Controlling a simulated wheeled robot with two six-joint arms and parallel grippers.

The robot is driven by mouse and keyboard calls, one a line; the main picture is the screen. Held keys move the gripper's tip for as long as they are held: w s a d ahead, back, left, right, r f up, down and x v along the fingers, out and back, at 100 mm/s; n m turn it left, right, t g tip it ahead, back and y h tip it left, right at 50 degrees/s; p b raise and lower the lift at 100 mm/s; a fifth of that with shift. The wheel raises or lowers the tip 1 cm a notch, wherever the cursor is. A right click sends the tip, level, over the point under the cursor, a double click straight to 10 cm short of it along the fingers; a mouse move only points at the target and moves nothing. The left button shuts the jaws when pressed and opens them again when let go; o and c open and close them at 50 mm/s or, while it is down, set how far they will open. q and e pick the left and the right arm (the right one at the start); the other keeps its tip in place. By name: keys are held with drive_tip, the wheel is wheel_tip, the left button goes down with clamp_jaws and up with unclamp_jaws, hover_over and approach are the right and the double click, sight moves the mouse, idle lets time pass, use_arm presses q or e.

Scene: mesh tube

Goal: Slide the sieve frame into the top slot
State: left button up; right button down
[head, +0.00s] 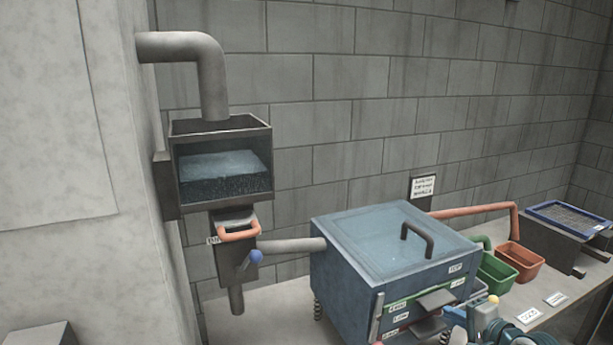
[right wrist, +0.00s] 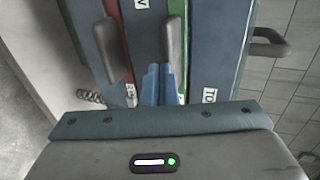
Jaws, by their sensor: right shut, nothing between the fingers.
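The blue box machine (head: 380,240) has slots in its front and a TOP label (head: 455,268) near the upper edge. A green-edged frame (right wrist: 182,12) with a grey handle (right wrist: 173,40) sits in the slot nearest that label, its front close to the box face. A red-edged frame (right wrist: 112,12) with another handle (right wrist: 105,50) sits in the slot below. My right gripper (right wrist: 160,72) is shut and empty, its blue fingertips close to the upper handle; I cannot tell whether they touch. My left gripper is not in view.
A blue-rimmed mesh tray (head: 570,217) lies on a dark stand at the far right. Green (head: 494,272) and orange (head: 521,262) bins stand beside the machine. A grey pipe (head: 290,245) joins the hopper (head: 222,165) side to the machine.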

drive_tip(key=s+d+p, duration=0.2)
drive_tip(key=s+p, duration=0.2)
drive_tip(key=s, duration=0.2)
drive_tip(key=shift+d, duration=0.25)
idle(0.3)
